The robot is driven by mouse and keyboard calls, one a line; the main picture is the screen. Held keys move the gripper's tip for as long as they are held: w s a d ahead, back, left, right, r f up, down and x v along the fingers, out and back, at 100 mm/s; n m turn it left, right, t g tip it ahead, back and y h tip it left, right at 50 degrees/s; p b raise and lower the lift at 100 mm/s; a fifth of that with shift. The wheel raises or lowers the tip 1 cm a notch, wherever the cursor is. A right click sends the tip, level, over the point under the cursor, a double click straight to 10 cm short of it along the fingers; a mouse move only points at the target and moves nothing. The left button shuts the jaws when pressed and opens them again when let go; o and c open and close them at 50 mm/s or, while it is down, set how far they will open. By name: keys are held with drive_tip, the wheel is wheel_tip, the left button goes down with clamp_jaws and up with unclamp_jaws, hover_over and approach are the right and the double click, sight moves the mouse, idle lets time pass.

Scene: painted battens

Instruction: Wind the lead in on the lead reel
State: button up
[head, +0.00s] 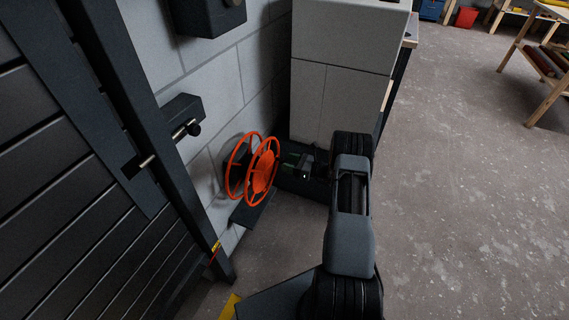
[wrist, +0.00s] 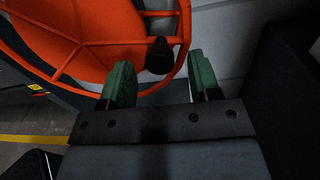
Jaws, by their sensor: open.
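The lead reel (head: 263,174) is an orange spoked wheel pair mounted low by the grey block wall. It fills the upper left of the wrist view (wrist: 85,55). A black knob (wrist: 159,57) stands out near its rim in the wrist view. My gripper (wrist: 161,80) is open, its two green fingers apart on either side of the knob's line and nearer the camera. The knob is not gripped; I cannot tell how deep it lies between the fingertips. In the head view my gripper (head: 288,162) is just right of the reel. I cannot make out the lead.
A dark slatted door (head: 75,200) with a bolt (head: 190,128) stands at left. A pale cabinet (head: 340,55) is close behind my arm. A small red and yellow piece (head: 215,250) shows low by the door frame. Open floor (head: 470,200) lies right.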

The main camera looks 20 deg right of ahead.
drive_tip(key=shift+x, duration=1.15)
clamp_jaws()
